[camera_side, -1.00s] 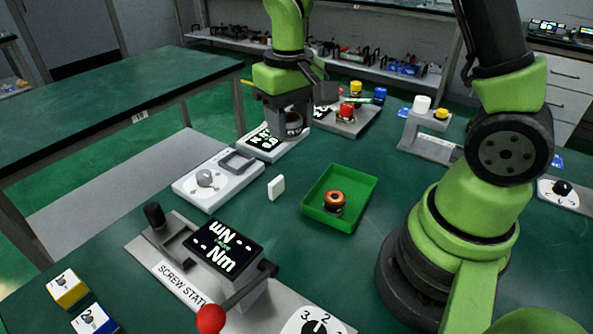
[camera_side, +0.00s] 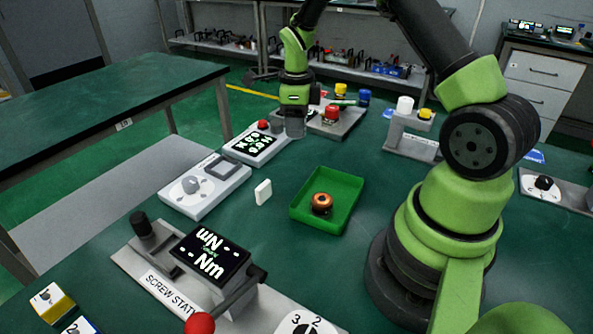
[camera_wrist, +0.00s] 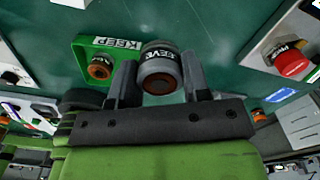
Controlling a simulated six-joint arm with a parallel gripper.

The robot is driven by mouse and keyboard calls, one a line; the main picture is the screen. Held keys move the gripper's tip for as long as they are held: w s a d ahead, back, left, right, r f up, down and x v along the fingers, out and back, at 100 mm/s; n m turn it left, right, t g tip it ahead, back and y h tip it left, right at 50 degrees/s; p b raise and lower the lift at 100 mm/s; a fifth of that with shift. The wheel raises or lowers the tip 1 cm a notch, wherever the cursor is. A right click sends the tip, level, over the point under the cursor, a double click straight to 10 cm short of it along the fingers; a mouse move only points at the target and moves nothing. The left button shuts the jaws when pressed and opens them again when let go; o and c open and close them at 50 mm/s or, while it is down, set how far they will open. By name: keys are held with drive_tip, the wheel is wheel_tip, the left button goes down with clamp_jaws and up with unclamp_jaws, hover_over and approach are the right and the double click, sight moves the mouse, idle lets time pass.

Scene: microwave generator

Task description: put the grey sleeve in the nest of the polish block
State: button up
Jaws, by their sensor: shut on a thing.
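In the side view my gripper (camera_side: 295,124) points down just right of the block with a lit display; the sleeve is hard to make out there. A pale block (camera_side: 193,200) with a round grey knob and a raised square frame (camera_side: 222,166) lies further left. I cannot read which block is the polish block.
A green tray (camera_side: 350,206) holds a copper-coloured ring part (camera_side: 321,203). A small white plate (camera_side: 263,191) stands between tray and knob block. The display block (camera_side: 240,151) and a block with a red button (camera_side: 331,113) flank my gripper. The screw station (camera_side: 150,262) is in front.

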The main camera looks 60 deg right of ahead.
sight(297, 171)
drive_tip(key=shift+f, duration=0.1)
wheel_tip(297, 171, down, 10)
drive_tip(key=shift+r, duration=0.25)
idle(0.4)
drive_tip(key=shift+f, duration=0.15)
drive_tip(key=o, duration=0.9)
drive_tip(key=shift+o, duration=0.2)
